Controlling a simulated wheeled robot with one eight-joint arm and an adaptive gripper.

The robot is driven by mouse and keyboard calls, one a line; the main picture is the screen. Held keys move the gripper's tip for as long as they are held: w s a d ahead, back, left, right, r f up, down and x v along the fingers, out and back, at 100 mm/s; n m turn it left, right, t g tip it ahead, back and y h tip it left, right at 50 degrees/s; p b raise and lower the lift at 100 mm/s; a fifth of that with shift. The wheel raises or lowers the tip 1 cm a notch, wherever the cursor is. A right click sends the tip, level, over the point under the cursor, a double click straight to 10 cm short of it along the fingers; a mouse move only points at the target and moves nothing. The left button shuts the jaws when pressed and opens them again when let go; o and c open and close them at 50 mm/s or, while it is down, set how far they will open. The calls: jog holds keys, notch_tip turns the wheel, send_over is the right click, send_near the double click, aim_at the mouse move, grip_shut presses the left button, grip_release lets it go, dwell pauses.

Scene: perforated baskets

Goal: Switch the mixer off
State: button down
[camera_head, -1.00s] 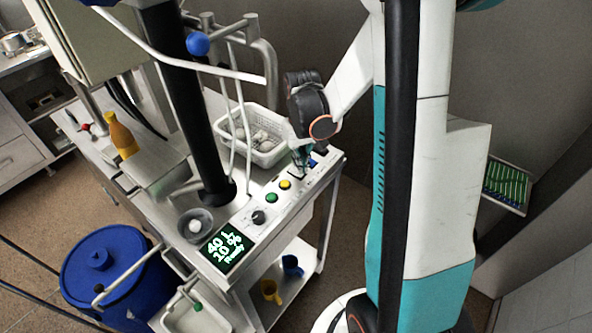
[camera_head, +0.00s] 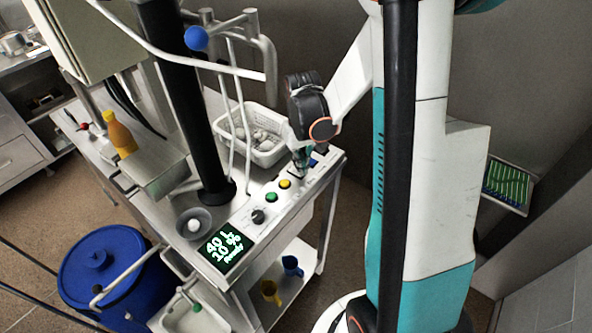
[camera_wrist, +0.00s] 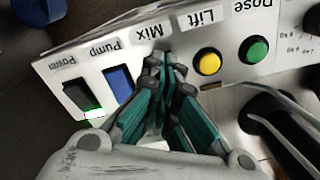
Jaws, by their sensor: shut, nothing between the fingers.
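The control panel (camera_head: 243,217) is a light strip along the front of the metal cart. In the wrist view the panel (camera_wrist: 135,58) carries the labels Power, Pump, Mix, Lift and Dose, upside down. My gripper (camera_wrist: 166,62) is shut and empty, with its fingertips at the Mix label. The Mix switch is hidden behind the fingers, and I cannot tell its position or whether the tips touch it. In the head view my gripper (camera_head: 301,165) points down at the panel's far right end.
Beside the fingers are the black Power switch (camera_wrist: 78,96) with a green light, the blue Pump switch (camera_wrist: 118,84), the yellow Lift button (camera_wrist: 207,61) and the green Dose button (camera_wrist: 254,50). A white perforated basket (camera_head: 262,152) with pale round items stands behind the panel.

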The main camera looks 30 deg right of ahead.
jog(key=shift+f+b, duration=0.4)
jog(key=shift+f, duration=0.1)
jog(key=shift+r, duration=0.1)
jog(key=shift+r+p, duration=2.25)
jog(key=shift+r, duration=1.25)
